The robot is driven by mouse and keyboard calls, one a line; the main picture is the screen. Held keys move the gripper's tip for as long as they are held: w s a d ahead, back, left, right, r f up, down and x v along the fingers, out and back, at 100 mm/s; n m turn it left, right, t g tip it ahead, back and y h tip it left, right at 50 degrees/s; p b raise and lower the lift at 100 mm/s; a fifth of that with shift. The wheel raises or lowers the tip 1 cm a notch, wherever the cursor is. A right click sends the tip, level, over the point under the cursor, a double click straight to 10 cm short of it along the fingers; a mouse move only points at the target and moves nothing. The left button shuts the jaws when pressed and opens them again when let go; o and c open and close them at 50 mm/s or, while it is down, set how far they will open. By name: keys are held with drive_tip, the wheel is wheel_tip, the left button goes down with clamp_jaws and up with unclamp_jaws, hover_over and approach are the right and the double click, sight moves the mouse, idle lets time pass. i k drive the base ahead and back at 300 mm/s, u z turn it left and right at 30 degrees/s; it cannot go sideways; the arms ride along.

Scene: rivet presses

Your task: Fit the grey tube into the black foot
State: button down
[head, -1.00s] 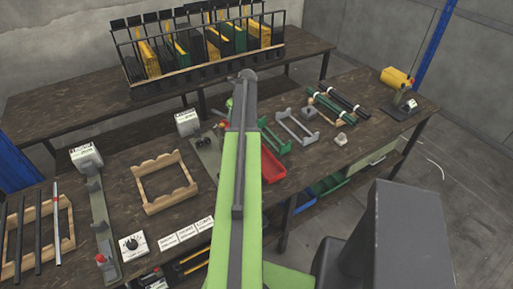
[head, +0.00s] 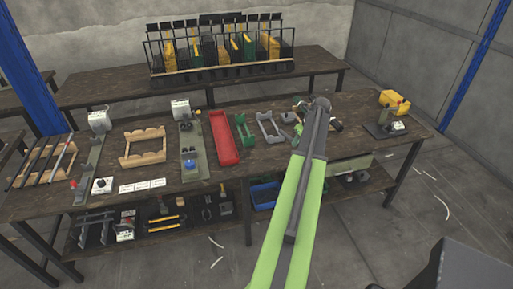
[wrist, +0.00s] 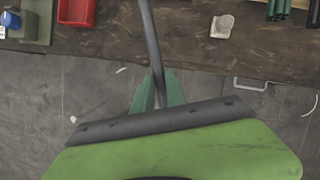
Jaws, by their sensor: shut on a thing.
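In the wrist view my gripper (wrist: 157,90) has its green fingers shut on a dark grey tube (wrist: 151,40). The tube runs up from the fingers past the top edge of the picture, over the bench front edge. Its far end is out of view. I cannot surely make out the black foot. A black plate with a white label (head: 385,130) lies at the right end of the bench.
A red tray (head: 223,138), a wooden cradle (head: 143,160) and green and grey brackets stand along the bench. Rods lie at its left end. A yellow object (head: 394,101) is at the right. A pale block (wrist: 222,26) lies near the front edge. Floor in front looks clear.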

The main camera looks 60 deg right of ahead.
sight(389, 128)
drive_tip(key=u, duration=0.1)
drive_tip(key=k, duration=0.35)
drive_tip(key=z, duration=0.8)
drive_tip(key=i, duration=1.65)
